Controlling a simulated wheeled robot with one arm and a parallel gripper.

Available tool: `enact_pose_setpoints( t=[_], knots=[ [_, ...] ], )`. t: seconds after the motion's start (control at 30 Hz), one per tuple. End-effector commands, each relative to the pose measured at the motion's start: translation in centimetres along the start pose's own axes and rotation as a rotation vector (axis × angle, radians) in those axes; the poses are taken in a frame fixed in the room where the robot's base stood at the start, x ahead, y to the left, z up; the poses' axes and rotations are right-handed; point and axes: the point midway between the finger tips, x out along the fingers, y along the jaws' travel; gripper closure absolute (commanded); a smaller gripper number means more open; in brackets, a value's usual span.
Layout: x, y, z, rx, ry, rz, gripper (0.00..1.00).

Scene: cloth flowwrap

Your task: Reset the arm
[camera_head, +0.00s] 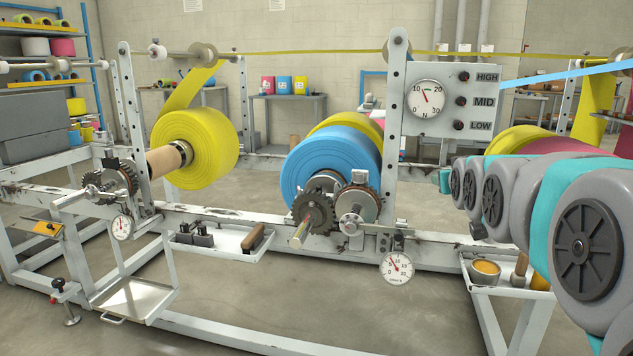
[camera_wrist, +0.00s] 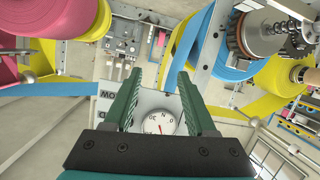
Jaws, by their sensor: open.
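My arm reaches in from the right edge of the head view, in grey and teal segments, with its far end beside the machine's panel post. My gripper (camera_wrist: 160,74) shows in the wrist view as two green ribbed fingers, spread apart with nothing between them. Beyond the fingers, the white panel (camera_head: 453,100) with its round dial (camera_head: 428,98) shows; the dial also appears in the wrist view (camera_wrist: 160,123). In the head view the fingers are too small and hidden to make out.
A yellow roll (camera_head: 202,150) and a blue roll (camera_head: 330,170) sit on the white frame. Yellow web (camera_head: 300,52) runs overhead. A tray with a brush (camera_head: 254,238) and a cup (camera_head: 485,270) are low on the frame. The floor in front is open.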

Motion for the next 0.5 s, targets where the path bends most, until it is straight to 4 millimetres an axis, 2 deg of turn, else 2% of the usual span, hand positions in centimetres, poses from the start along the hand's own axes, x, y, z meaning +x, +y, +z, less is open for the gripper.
enact_pose_setpoints(
  t=[0.03, 0.1, 0.27, 0.4, 0.47, 0.5],
  knots=[
    [-1.1, -1.6, 2.5, 0.003, -0.092, -0.03, 0.44],
    [-2.8, -3.4, 6.6, 0.007, -0.227, -0.067, 0.44],
    [-8.3, -6.9, 15.7, 0.004, -0.533, -0.138, 0.44],
    [-14.9, -9.1, 22.7, -0.012, -0.789, -0.189, 0.44],
    [-18.0, -9.6, 25.3, -0.022, -0.898, -0.206, 0.44],
    [-20.2, -9.9, 27.0, -0.03, -0.972, -0.217, 0.44]
  ],
)
